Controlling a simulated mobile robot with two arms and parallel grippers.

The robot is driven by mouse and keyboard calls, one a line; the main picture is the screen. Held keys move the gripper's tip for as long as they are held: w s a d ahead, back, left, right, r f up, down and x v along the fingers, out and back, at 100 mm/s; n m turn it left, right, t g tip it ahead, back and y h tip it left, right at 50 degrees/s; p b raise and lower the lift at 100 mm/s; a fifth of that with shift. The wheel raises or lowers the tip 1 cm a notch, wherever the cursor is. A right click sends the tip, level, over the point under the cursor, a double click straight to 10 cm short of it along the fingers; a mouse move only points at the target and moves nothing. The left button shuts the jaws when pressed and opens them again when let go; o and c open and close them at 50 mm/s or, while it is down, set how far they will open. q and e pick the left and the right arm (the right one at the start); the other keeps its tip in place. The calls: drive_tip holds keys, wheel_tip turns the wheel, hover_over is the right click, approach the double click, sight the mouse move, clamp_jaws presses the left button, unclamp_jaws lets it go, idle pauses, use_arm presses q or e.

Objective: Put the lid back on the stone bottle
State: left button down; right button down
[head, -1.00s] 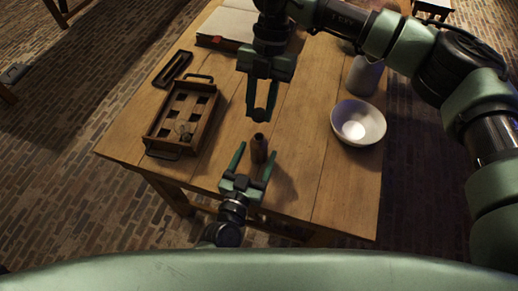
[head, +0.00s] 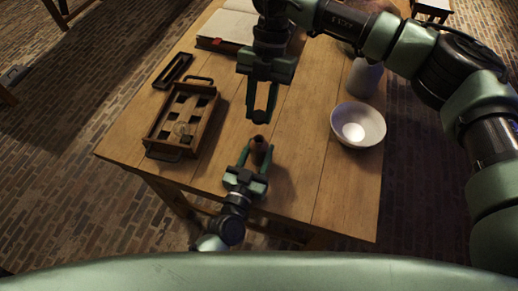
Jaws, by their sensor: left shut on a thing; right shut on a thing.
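The stone bottle (head: 259,144) is small, brown and upright near the table's front edge, with a dark opening at its top. My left gripper (head: 258,154) is shut on the bottle from the front, one finger on each side. My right gripper (head: 260,116) is above and just behind the bottle, pointing down. It is shut on a small dark round piece, which looks like the lid (head: 260,117). The lid is apart from the bottle's mouth in the picture; the exact height gap is hard to tell.
A wooden tray with square compartments (head: 207,117) stands left on the table (head: 300,185), with a small dark holder (head: 173,71) behind it. A white bowl (head: 358,125) and a grey jar (head: 365,77) stand right. An open book (head: 228,27) lies at the back.

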hover_over(257, 145)
drive_tip(key=w, duration=0.2)
drive_tip(key=shift+d+f, duration=0.2)
drive_tip(key=shift+f, duration=1.05)
drive_tip(key=shift+d+f, duration=0.15)
drive_tip(key=shift+f, duration=1.05)
drive_tip(key=shift+f, duration=0.9)
drive_tip(key=shift+f, duration=0.55)
drive_tip(key=c, duration=1)
unclamp_jaws()
use_arm(q)
drive_tip(key=c, duration=0.7)
unclamp_jaws()
use_arm(e)
drive_tip(key=v, duration=1.2)
drive_tip(key=shift+f, duration=0.1)
